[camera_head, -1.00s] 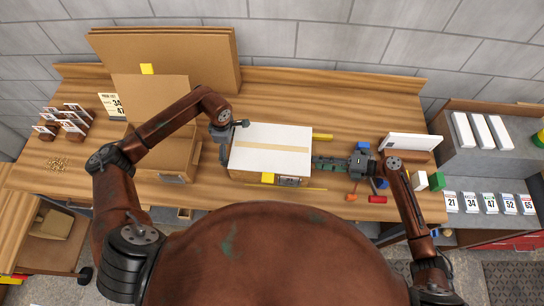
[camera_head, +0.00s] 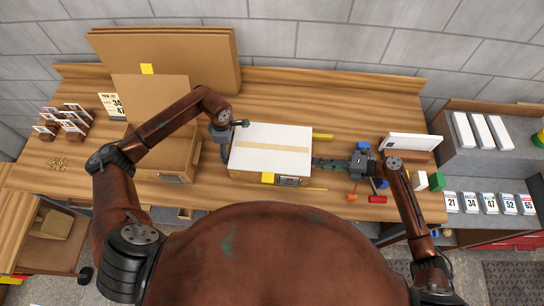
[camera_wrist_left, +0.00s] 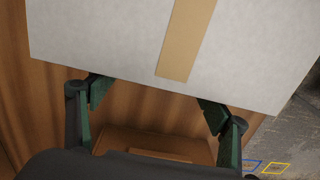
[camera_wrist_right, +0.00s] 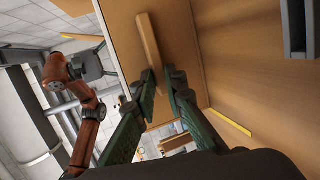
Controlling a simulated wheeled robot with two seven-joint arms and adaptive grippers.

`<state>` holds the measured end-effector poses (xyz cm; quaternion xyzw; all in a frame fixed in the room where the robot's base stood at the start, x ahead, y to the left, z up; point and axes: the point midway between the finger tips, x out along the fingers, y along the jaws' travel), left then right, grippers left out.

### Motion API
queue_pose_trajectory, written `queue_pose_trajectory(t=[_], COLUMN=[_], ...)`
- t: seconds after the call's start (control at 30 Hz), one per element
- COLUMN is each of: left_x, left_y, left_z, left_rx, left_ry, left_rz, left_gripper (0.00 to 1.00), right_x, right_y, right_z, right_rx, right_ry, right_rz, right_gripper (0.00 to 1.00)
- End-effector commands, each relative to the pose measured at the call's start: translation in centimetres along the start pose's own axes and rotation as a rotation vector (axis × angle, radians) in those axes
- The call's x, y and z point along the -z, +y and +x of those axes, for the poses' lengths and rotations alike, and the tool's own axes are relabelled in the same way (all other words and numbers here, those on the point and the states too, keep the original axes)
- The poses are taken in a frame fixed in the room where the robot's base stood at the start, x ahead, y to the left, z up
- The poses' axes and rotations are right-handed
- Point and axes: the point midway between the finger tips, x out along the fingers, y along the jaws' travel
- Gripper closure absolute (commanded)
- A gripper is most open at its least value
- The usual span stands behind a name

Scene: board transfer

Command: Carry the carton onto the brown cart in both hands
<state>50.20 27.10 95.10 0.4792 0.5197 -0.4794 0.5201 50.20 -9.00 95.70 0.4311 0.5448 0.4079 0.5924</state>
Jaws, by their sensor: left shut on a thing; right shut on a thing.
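The carton (camera_head: 271,139) has a white top with a tan tape strip and stands on the wooden workbench. Its white top also fills the upper part of the left wrist view (camera_wrist_left: 110,40). My left gripper (camera_head: 229,133) is at the carton's left side, shut on it, with its fingers under the top's edge. My right gripper (camera_head: 318,163) is at the carton's right side, its fingers closed around a wooden strip (camera_wrist_right: 149,42) on the side wall. A brown surface with a caster (camera_head: 50,245), perhaps the brown cart, shows low at the left, mostly hidden.
An open cardboard box (camera_head: 150,100) stands left of the carton, close to my left arm. Flat cardboard sheets (camera_head: 190,50) lean at the back. Small coloured parts (camera_head: 377,199) lie near my right gripper. A grey shelf (camera_head: 480,160) stands at the right.

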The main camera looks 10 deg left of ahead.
Motion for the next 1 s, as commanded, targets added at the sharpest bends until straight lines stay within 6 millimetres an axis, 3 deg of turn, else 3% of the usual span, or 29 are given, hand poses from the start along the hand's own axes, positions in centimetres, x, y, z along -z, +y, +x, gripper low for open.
queue_pose_trajectory(t=[0.47,1.0], left_x=[0.0,0.1], left_y=[0.1,0.1], left_z=[-0.6,-5.2], left_rx=[-0.003,-0.008], left_ry=[0.001,0.001], left_rz=[-0.001,-0.001], left_gripper=[0.67,0.67], right_x=[-0.1,-0.3], right_y=[0.6,5.0], right_z=[-0.2,-1.5], right_rx=[-0.001,-0.001], right_ry=[-0.001,-0.002], right_rz=[-0.002,-0.005], right_gripper=[1.00,1.00])
